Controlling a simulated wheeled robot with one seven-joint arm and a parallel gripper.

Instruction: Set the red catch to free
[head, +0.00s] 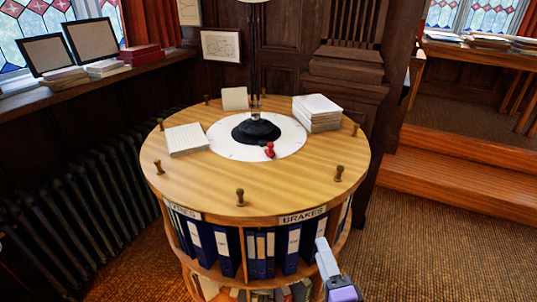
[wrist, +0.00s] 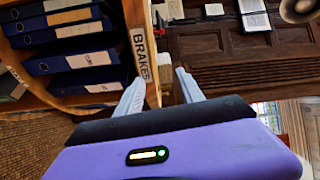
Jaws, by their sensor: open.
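The small red catch (head: 270,149) stands on the white disc (head: 228,146) at the middle of the round wooden table, at the front right edge of the black base (head: 256,130). Its exact setting is too small to tell. My gripper (head: 321,246) is at the lower right of the head view, in front of the binder shelves and below the tabletop, well away from the catch. In the wrist view my gripper (wrist: 160,88) has its two fingers apart with nothing held between them.
The round table (head: 200,190) has several brass-coloured pegs around its rim. Paper stacks (head: 318,112) and a white pad (head: 186,139) lie on it. Blue binders (head: 226,250) fill the shelf below, by a BRAKES label (wrist: 142,55). A radiator (head: 90,190) stands left; carpet (head: 430,240) is clear right.

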